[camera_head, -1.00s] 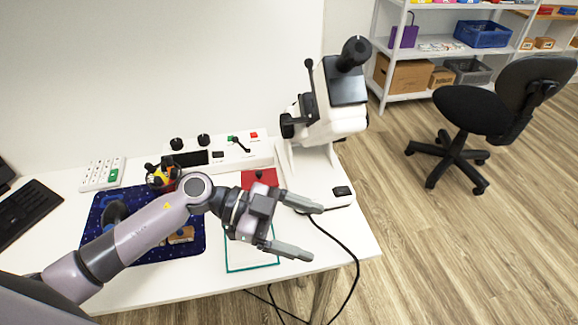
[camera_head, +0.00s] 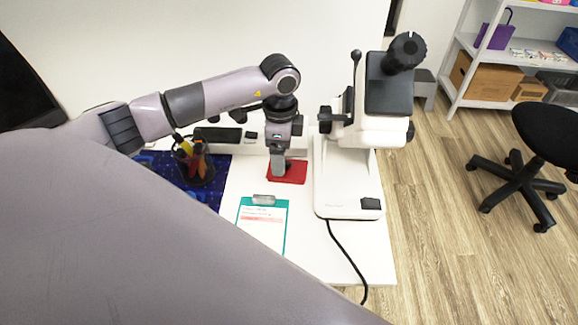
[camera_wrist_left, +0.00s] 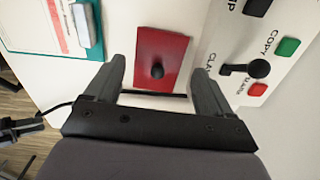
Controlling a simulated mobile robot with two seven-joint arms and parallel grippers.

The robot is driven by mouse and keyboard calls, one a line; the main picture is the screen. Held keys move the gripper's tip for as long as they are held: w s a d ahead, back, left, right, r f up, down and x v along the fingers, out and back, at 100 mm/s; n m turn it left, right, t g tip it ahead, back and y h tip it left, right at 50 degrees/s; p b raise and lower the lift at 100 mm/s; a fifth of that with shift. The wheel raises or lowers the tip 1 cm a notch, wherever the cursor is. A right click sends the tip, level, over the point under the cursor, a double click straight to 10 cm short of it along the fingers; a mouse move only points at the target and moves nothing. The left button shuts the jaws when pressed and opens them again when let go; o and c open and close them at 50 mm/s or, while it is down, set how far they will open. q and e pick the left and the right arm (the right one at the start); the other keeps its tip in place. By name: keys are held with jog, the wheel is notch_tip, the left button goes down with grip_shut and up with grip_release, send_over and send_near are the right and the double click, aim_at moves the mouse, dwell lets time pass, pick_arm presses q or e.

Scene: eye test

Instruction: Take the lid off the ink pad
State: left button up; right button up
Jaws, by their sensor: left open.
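The ink pad's flat red lid (camera_head: 290,174) lies on the white table, left of the microscope. In the left wrist view the red lid (camera_wrist_left: 172,48) shows whole, with a round black knob (camera_wrist_left: 157,71) on top. A thin dark strip runs along its near edge; I cannot tell if it belongs to the pad. My left gripper (camera_head: 278,172) points down over the lid. In its wrist view the open, empty gripper (camera_wrist_left: 158,66) has one finger on each side of the knob. I cannot tell its exact height. The knob is hidden in the head view.
A white microscope (camera_head: 345,180) stands close to the right. A clipboard (camera_head: 270,221) lies in front of the pad. A pen cup (camera_head: 197,168) stands on a blue mat at left. A control box with a lever (camera_wrist_left: 258,69) is beside the lid. My grey arm link covers the lower left.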

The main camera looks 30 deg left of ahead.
aim_at(287, 166)
pick_arm(q)
jog(key=shift+f, duration=1.55)
jog(key=c, duration=0.8)
jog(key=shift+r, duration=0.2)
